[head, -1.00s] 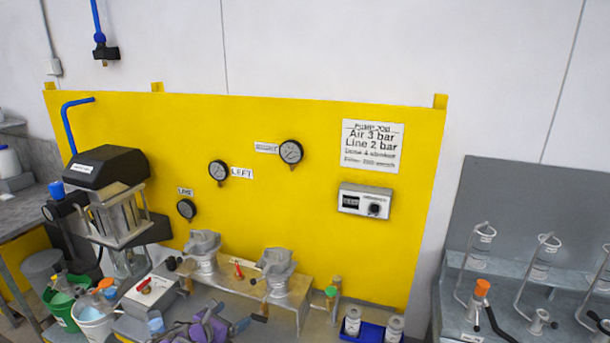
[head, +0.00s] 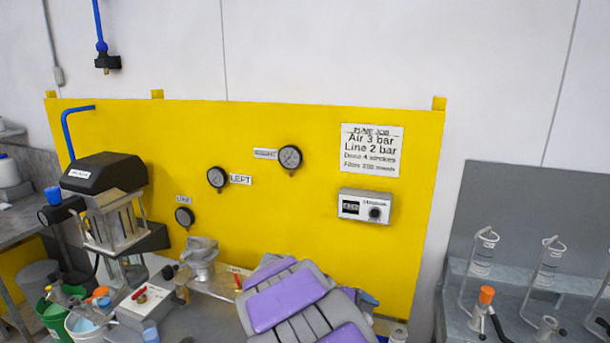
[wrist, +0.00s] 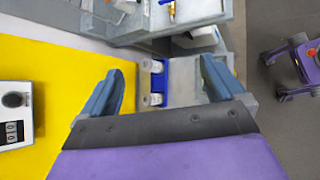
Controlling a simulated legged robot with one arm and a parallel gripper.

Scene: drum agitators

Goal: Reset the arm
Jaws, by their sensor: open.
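My arm (head: 295,305), purple and grey, rises from the bottom of the head view in front of the bench and the yellow panel. In the wrist view my gripper (wrist: 162,85) shows two blue-grey fingers spread wide apart, with nothing between them. Beyond the fingers lies a blue tray (wrist: 161,83) with white jars (wrist: 153,66), apart from the gripper. In the head view the arm hides the right part of the bench, including most of the tray, and the fingertips are not clear.
The yellow panel (head: 110,125) stands behind the bench with gauges, a sign (head: 371,150) and a counter box (head: 363,206). A metal funnel fitting (head: 201,258) and buckets (head: 85,325) stand left of the arm. A grey rack (head: 500,262) is at right. Space above the arm is clear.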

